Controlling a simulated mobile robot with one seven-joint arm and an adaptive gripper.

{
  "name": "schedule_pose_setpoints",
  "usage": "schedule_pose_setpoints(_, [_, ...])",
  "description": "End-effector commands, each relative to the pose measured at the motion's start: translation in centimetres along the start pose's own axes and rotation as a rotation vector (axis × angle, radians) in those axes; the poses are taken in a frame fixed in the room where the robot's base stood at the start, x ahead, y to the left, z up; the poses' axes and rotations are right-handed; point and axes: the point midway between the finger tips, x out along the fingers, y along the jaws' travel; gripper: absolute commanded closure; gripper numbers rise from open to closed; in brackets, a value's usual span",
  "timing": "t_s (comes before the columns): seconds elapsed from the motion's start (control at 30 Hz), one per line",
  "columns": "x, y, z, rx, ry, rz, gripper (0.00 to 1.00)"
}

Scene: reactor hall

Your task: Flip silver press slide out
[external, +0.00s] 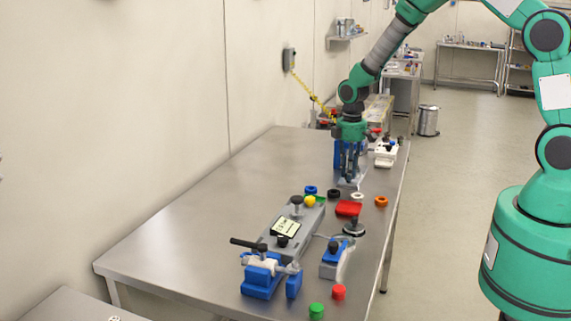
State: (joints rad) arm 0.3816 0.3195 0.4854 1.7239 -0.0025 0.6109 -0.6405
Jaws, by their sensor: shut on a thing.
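My gripper (348,178) points straight down at the far part of the steel table, at a small device with blue uprights (338,153) and a silver plate (356,180) low at its front. This looks like the press with its silver slide. My fingers are closed on a small part there, seemingly the silver slide. The gripper hides most of the press, so the exact grip and the slide's position cannot be made out.
On the steel table (190,220), a white device (385,157) stands right of the press. The table's left side is clear.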

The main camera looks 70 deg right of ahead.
Motion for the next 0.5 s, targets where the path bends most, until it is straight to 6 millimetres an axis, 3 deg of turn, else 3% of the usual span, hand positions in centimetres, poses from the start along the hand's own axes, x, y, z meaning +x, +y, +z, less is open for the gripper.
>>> schedule_pose_setpoints(0.07, [0.00,-0.38,-0.12,-0.001,-0.001,-0.004,1.00])
schedule_pose_setpoints(0.1, [0.00,-0.40,-0.13,-0.001,-0.001,-0.004,0.77])
schedule_pose_setpoints(0.13, [0.00,-0.40,-0.13,-0.001,-0.001,-0.004,0.73])
schedule_pose_setpoints(0.5, [-0.11,-0.24,-0.09,-0.001,0.000,-0.003,0.73])
